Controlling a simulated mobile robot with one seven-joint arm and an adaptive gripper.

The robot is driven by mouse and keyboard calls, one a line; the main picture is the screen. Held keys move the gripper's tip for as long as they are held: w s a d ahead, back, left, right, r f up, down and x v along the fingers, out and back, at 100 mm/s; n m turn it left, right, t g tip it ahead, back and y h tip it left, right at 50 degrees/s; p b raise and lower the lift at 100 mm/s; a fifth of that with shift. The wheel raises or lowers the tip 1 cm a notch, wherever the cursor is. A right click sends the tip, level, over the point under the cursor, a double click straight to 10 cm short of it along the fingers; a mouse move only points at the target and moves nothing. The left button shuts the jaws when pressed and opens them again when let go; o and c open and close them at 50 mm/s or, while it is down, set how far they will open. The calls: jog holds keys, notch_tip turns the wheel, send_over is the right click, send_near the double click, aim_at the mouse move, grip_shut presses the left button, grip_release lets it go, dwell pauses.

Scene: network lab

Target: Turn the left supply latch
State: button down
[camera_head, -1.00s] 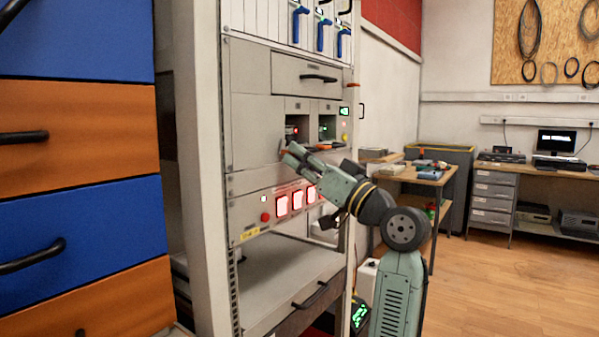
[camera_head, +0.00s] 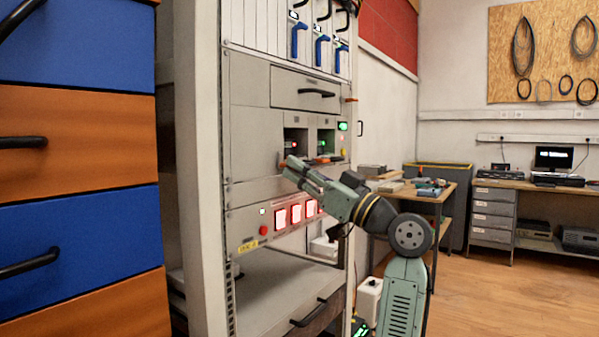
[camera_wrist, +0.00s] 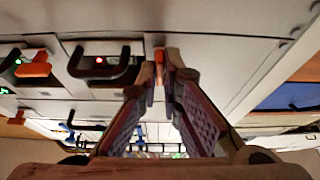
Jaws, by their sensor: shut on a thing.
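The left supply latch (camera_wrist: 161,58) is a small orange piece between my fingertips. In the head view only a bit of orange shows at the tip of my gripper (camera_head: 285,163), beside the left supply bay (camera_head: 295,142). My gripper (camera_wrist: 160,72) is shut on the latch, with a finger on each side of it. The fingers hide most of the latch, so its exact angle is unclear. The left supply's black handle (camera_wrist: 104,72) and red light (camera_wrist: 100,61) are beside the fingers in the wrist view.
The right supply's orange latch (camera_wrist: 35,64) is beyond the left supply's handle. A drawer handle (camera_head: 317,93) sticks out above the bays. A red-lit switch panel (camera_head: 295,214) lies below my gripper. Coloured drawers (camera_head: 80,130) stand at the left; floor is clear at the right.

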jog(key=c, duration=1.8)
grip_release()
jog(key=shift+o, duration=0.2)
jog(key=v, duration=1.2)
